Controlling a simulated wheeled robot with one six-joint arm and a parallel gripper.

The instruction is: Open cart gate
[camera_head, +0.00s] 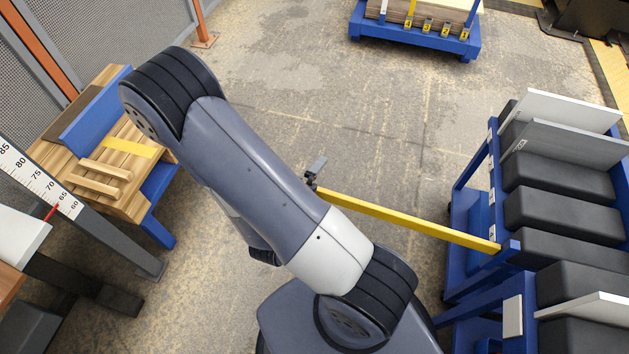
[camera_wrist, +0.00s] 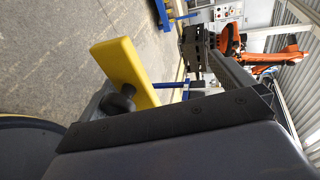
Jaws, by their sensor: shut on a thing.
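The cart gate is a yellow bar (camera_head: 410,219) reaching left across the open aisle from the blue cart (camera_head: 492,170). Its right end meets the cart's frame. A dark grey handle (camera_head: 316,168) stands at its free left end, beside my arm. In the wrist view the yellow bar (camera_wrist: 125,68) is close up, with a round black knob (camera_wrist: 119,102) at its near end. My gripper (camera_wrist: 103,107) is shut at this knob end. In the head view my arm hides the gripper, and the exact grip is partly hidden in the wrist view.
The cart carries several black padded slots with white and grey boards (camera_head: 570,143). A wooden-topped blue stand (camera_head: 110,165) and a ruler-marked post (camera_head: 45,185) are at left. Another blue cart (camera_head: 415,34) stands at the back. The floor between is clear.

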